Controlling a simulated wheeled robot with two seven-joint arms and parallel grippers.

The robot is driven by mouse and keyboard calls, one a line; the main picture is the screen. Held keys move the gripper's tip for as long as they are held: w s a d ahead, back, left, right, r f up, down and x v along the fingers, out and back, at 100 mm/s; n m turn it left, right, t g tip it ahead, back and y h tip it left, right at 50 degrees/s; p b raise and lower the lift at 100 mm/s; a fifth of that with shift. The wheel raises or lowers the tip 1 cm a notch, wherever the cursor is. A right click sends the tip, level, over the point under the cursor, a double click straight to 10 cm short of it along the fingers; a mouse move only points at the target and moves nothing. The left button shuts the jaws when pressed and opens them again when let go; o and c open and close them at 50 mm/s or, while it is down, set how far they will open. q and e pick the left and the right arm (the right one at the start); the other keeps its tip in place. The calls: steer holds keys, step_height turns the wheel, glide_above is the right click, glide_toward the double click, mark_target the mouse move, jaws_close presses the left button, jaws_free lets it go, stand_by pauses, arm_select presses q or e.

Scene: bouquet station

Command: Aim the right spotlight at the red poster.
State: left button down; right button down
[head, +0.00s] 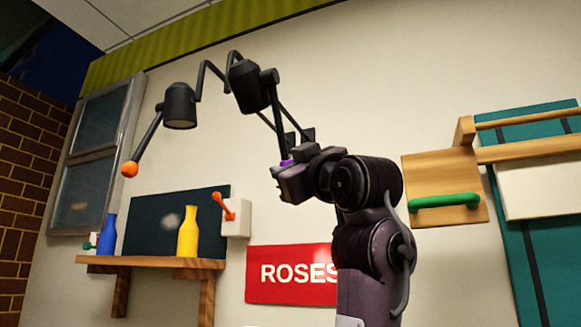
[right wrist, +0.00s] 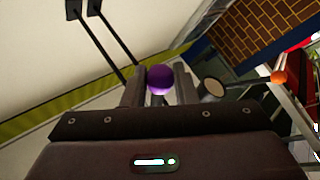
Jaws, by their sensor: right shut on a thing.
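The right spotlight (head: 248,87) is a black lamp on a bent wall bracket. A dark rod runs down from it to a purple ball (head: 287,163). My right gripper (head: 284,172) is shut on this ball; in the right wrist view the purple ball (right wrist: 159,79) sits between the two fingers (right wrist: 159,90). The red poster (head: 290,275), lettered ROSES, is on the wall below; my right arm covers its right end. A faint brighter patch shows on the poster near my arm. My left gripper is not in view.
The left spotlight (head: 180,107) has an orange ball (head: 130,169) on its rod. Below are a dark board (head: 155,225), a wooden shelf (head: 150,262) with blue (head: 107,235) and yellow (head: 188,232) bottles, and a switch box (head: 236,218). A wooden panel with green handle (head: 445,201) is at right.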

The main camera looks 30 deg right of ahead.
steer(key=c, duration=1.5)
jaws_free()
steer(key=shift+w, duration=0.15)
steer(key=shift+o, duration=1.3)
steer(key=shift+w+f, duration=0.1)
steer(key=shift+w, duration=0.05)
steer(key=shift+o, duration=0.3)
steer(key=shift+w+a, duration=0.15)
steer(key=shift+w, duration=0.05)
steer(key=shift+s+f, duration=0.1)
steer(key=shift+s, duration=0.25)
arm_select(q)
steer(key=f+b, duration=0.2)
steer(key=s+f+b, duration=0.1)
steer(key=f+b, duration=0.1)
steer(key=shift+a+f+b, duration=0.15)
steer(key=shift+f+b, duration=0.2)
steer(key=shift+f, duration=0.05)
arm_select(e)
steer(key=v, duration=0.7)
steer(key=shift+f, duration=0.1)
